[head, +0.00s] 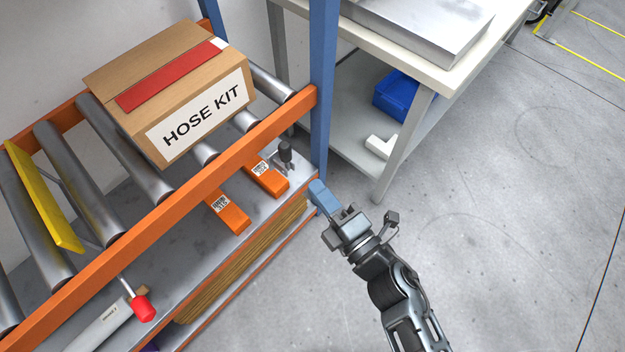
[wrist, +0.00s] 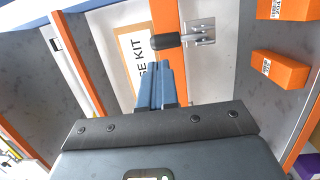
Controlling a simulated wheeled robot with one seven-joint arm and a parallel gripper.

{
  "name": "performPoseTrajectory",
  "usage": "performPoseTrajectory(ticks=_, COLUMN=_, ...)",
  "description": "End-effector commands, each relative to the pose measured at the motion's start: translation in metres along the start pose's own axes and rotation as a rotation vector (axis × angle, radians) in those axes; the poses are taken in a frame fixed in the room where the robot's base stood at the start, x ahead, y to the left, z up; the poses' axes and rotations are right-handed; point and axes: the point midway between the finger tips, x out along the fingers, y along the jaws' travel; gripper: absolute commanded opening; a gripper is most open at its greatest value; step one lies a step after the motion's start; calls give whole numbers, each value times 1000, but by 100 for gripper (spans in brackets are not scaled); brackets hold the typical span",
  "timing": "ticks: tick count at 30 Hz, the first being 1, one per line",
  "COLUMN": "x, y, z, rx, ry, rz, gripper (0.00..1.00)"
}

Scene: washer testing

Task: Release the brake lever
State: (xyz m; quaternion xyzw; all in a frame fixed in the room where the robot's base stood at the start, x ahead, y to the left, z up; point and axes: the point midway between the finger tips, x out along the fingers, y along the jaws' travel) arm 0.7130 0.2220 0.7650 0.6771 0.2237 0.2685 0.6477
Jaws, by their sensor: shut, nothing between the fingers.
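A small lever with a dark grip (head: 286,150) and a metal bracket stands at the right end of the grey lower shelf, near the blue post. In the wrist view its dark grip (wrist: 165,41) and bracket (wrist: 201,33) appear just beyond my fingertips. Another lever with a red knob (head: 143,308) is at the lower left, by the orange rail. I cannot tell for certain which is the brake lever. My gripper (head: 320,192) has its blue fingers together, right of the dark-gripped lever and apart from it. The fingers (wrist: 156,78) are empty in the wrist view.
A HOSE KIT box (head: 170,90) sits on the rollers behind the orange rail (head: 190,200). Orange blocks (head: 228,212) lie on the lower shelf. A blue post (head: 322,80) and a white workbench (head: 405,60) stand beyond my gripper. The floor at right is clear.

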Motion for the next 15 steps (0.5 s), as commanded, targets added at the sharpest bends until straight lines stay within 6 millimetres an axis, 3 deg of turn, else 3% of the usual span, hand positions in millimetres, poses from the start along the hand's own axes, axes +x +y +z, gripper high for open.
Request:
performPoseTrajectory(ticks=9, x=-49, y=3, z=0, rx=-1, ry=1, rz=-1, gripper=0)
performPoseTrajectory(ticks=15, x=-63, y=5, z=0, rx=-1, ry=1, rz=0, gripper=0)
